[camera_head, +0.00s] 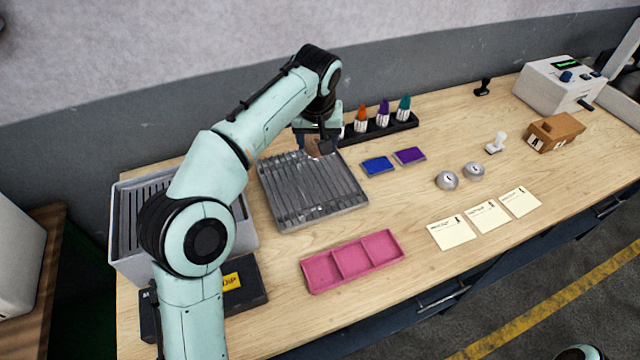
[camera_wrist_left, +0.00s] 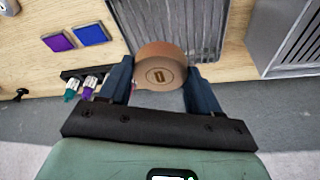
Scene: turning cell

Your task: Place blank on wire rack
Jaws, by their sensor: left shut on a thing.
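The blank is a round brown disc (camera_wrist_left: 160,62) with a dark mark on its face. My left gripper (camera_wrist_left: 160,85) is shut on it, with one finger on each side. In the head view the blank (camera_head: 314,150) is partly hidden under my left gripper (camera_head: 318,143), at the back edge of the wire rack (camera_head: 310,195). The rack is a grey ribbed tray on the bench; it also shows in the wrist view (camera_wrist_left: 185,22), beyond the blank. I cannot tell whether the blank touches the rack. My right gripper is not in view.
A grey slatted bin (camera_head: 128,225) stands left of the rack, behind my left arm. A pink tray (camera_head: 352,262) lies in front. Ink pads (camera_head: 377,166) and a black bottle holder (camera_head: 400,125) are to the right. The rack's visible top is clear.

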